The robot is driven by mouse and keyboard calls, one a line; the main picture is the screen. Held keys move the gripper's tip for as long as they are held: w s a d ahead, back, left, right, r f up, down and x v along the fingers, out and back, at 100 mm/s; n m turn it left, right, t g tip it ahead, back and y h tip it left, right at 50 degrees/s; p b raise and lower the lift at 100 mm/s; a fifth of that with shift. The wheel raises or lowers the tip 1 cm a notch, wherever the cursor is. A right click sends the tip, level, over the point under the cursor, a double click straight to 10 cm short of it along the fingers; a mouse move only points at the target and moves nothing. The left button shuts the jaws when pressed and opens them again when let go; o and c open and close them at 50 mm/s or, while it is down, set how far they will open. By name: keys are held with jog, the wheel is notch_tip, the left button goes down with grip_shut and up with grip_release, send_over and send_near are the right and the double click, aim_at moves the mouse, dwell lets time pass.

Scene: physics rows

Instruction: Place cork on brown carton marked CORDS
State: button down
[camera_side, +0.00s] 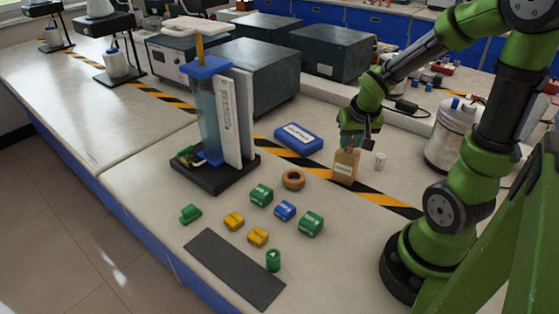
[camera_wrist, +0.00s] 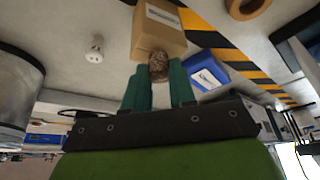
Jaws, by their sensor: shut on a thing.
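The brown carton (camera_side: 344,170) stands upright on the bench with a pale label on its side; the label's word is too small to read. The carton also shows in the wrist view (camera_wrist: 157,32). My gripper (camera_side: 350,143) is directly over the carton, pointing down. In the wrist view, its two teal fingers (camera_wrist: 158,78) are closed on the sides of the brown speckled cork (camera_wrist: 158,66). The cork is at the carton's top end; I cannot tell whether it touches the top. In the side view the cork is mostly hidden by the fingers.
A blue box (camera_side: 298,138) lies left of the carton, and a small white piece (camera_side: 380,160) stands to its right. A brown ring (camera_side: 293,180) and several coloured blocks (camera_side: 285,210) lie nearer the front. A metal canister (camera_side: 450,137) stands at right.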

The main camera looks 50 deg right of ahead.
jog(key=shift+f, duration=0.15)
jog(key=c, duration=0.9)
grip_release()
jog(key=shift+c, duration=0.2)
jog(key=shift+r, duration=0.45)
jog(key=v, duration=1.1)
jog(key=a+r+n+t+y, duration=0.3)
jog(key=a+n+t+y, duration=0.1)
jog(key=a, duration=1.2)
jog(key=shift+s+a+n+y, duration=0.2)
jog(key=shift+s+n+y, duration=0.05)
jog(key=shift+n+y, duration=0.3)
